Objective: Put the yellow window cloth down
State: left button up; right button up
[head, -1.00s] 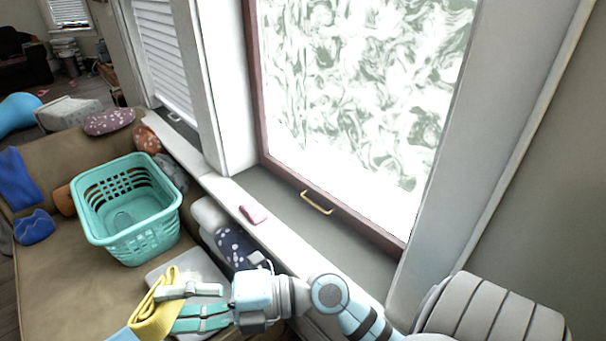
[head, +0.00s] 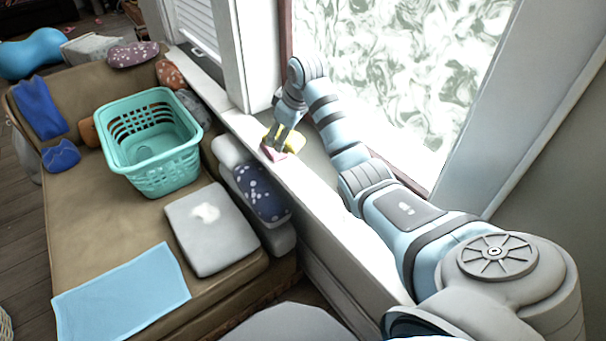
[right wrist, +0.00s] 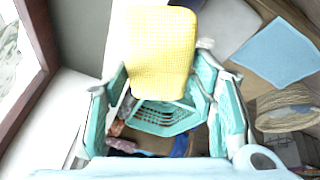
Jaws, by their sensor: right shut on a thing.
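The yellow window cloth (head: 296,141) is in my right gripper (head: 277,140), over the white windowsill ledge (head: 318,212) by the window. In the right wrist view the cloth (right wrist: 160,52) is a yellow textured pad between the fingers of the right gripper (right wrist: 163,95), which is shut on it. In the head view the fingers hide part of the cloth, and I cannot tell whether it touches the sill. A pink cloth (head: 270,154) lies on the ledge right by the fingertips. My left gripper is not in view.
A teal basket (head: 160,175) stands on the brown sofa (head: 85,235). A grey cushion (head: 215,245), a light blue cloth (head: 125,295) and blue cloths (head: 40,105) lie there too. A dotted dark cushion (head: 262,192) leans below the ledge. The ledge's near stretch is clear.

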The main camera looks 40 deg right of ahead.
jog(key=s+d+r+m, duration=0.1)
jog(key=d+r+m, duration=0.1)
jog(key=d+m, duration=0.3)
jog(key=shift+s+d+r+m, duration=0.15)
jog(key=shift+d+r+m, duration=0.1)
jog(key=shift+m, duration=0.05)
notch_tip(320, 180, down, 19)
jog(key=b, duration=0.5)
jog(key=shift+f, duration=0.1)
jog(key=shift+s+f, duration=0.15)
jog(key=shift+f, duration=0.05)
jog(key=shift+c, duration=0.5)
jog(key=o, duration=1.1)
jog(key=shift+f, duration=0.1)
